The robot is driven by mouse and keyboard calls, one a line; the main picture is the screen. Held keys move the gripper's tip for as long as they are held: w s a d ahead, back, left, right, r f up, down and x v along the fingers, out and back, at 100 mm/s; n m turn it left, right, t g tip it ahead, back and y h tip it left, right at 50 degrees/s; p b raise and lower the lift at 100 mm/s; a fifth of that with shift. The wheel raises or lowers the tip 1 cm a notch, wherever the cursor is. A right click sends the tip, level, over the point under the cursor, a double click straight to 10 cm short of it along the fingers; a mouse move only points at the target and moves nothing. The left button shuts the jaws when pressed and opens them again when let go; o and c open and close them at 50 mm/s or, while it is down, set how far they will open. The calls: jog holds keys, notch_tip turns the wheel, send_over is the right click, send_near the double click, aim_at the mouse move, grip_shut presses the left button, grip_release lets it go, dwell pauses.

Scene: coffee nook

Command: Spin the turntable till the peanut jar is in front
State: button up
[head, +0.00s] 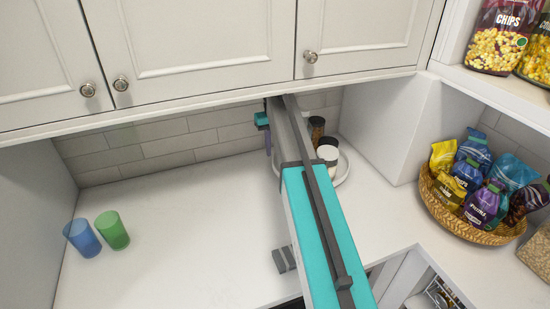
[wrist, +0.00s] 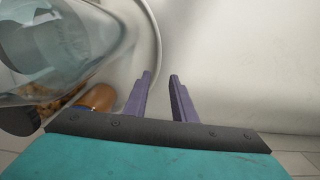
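The white turntable (head: 344,172) stands at the back of the counter, largely hidden behind my arm. In the wrist view, the turntable's rim (wrist: 157,38) curves past my gripper (wrist: 160,77). Its two purple fingers are apart with nothing between them, the left one by the rim; I cannot tell whether it touches. A clear jar (wrist: 75,40) with brown bits lies left of the fingers, beside an orange-brown rounded thing (wrist: 100,97). I cannot tell which jar holds peanuts.
A blue cup (head: 82,238) and a green cup (head: 112,230) stand on the left of the counter. A wicker basket (head: 440,209) of snack bags is on the right. Cabinets (head: 200,45) hang above. The counter's middle left is clear.

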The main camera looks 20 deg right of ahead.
aim_at(274, 166)
jog(key=shift+w+d, duration=0.1)
jog(key=shift+w, duration=0.25)
dwell(0.3)
jog(key=shift+f, duration=0.15)
jog(key=shift+f+p, duration=1.5)
jog(key=shift+f, duration=2.05)
grip_shut()
